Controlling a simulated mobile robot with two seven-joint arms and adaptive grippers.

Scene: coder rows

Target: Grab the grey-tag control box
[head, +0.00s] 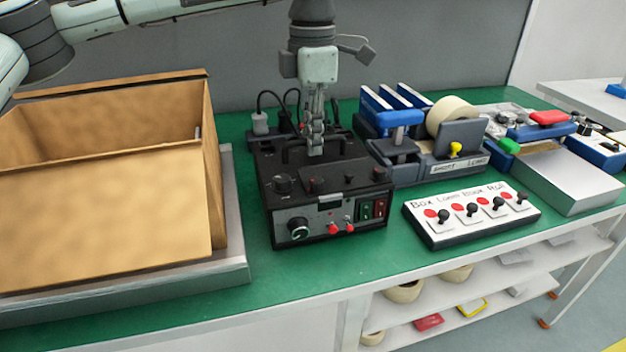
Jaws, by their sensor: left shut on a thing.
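The black control box (327,186) sits on the green bench top right of the cardboard carton. Its front carries a grey panel with a round knob, red toggles and dark red and green rocker switches. Several small knobs stand on its top. My left gripper (315,142) comes down from above with its fingers shut at the dark handle (298,146) on top of the box. The fingers hide part of the handle. The box looks upright and flat on the bench; any gap under it cannot be told. My right gripper is not in view.
An open cardboard carton (105,215) on a grey metal tray (242,262) stands at left. A white panel with levers (472,212) lies at right. A tape dispenser (455,140) and blue-handled tools stand behind it. Bare green surface (330,268) lies in front.

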